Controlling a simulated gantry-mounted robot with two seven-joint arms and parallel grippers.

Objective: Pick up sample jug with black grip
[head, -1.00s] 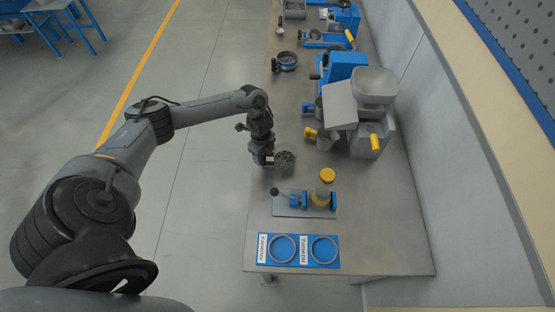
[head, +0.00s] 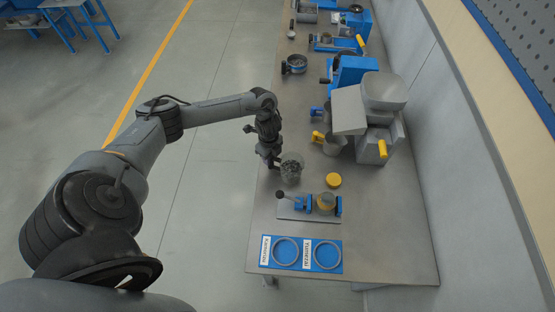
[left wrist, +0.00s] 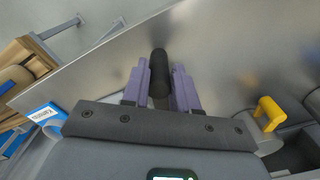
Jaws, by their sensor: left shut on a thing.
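The sample jug (head: 291,169) is a clear cup with dark grey grains in it, at the left edge of the bench in the head view. My left gripper (head: 274,162) is at its left side, on the grip. In the left wrist view, the jug's black grip (left wrist: 160,72) stands between the two purple fingers of my left gripper (left wrist: 161,85), which is shut on it. The jug's body is hidden in that view. I cannot tell whether the jug touches the bench. My right gripper is not in view.
A yellow lid (head: 334,180) lies right of the jug. A clamp fixture (head: 296,214) and a blue plate with two rings (head: 301,264) are nearer. A cup with a yellow handle (head: 332,145) stands by the grey machine (head: 365,118). A sieve (head: 294,65) is farther back.

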